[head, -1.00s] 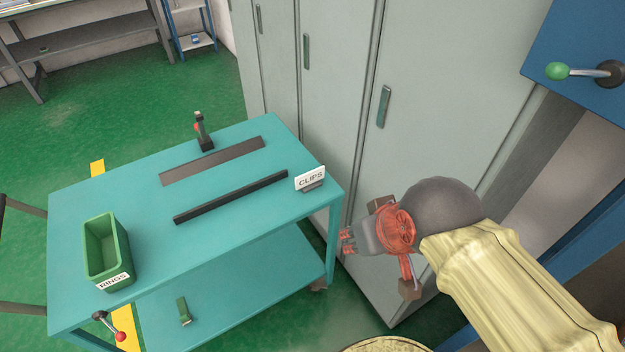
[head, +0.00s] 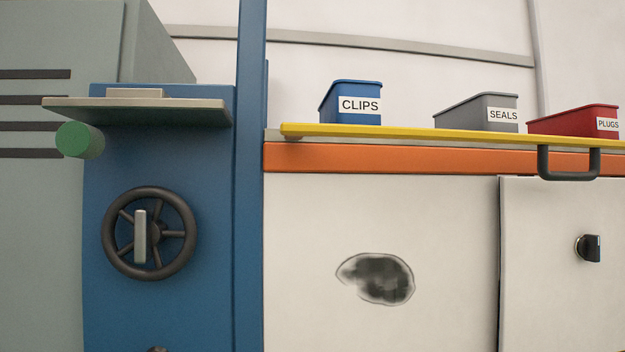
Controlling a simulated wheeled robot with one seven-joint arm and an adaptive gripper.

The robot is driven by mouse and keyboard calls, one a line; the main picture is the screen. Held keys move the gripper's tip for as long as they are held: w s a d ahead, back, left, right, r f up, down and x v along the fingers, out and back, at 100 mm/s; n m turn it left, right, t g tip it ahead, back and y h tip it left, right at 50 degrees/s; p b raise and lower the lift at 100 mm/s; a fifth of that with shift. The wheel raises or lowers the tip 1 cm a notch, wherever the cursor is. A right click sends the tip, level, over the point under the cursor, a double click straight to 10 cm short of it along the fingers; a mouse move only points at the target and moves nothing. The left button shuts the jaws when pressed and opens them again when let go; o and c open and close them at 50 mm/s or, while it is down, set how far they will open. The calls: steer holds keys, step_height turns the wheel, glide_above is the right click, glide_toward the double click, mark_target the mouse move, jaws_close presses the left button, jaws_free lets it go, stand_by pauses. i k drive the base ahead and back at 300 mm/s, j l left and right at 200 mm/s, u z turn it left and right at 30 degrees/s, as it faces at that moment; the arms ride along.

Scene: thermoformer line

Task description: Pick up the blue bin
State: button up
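The blue bin (head: 351,101) with a white label reading CLIPS stands upright on a ledge of the machine, right of centre in the head view. Its lower front is close behind the yellow bar (head: 400,133) along the ledge's front edge. My gripper and arm are not in the current view, so I cannot see how the gripper stands.
A grey bin (head: 480,112) labelled SEALS and a red bin (head: 580,121) labelled PLUGS stand to the right. A blue post (head: 251,180) rises left of the blue bin. A grey shelf (head: 140,111), black handwheel (head: 149,233) and dark handle (head: 568,172) stick out.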

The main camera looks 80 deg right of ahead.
mark_target(346, 102)
steer(key=k+j+z, duration=0.1)
steer(key=k, duration=0.4)
steer(key=k+j+z, duration=0.15)
steer(key=k, duration=0.35)
steer(key=z, duration=2.75)
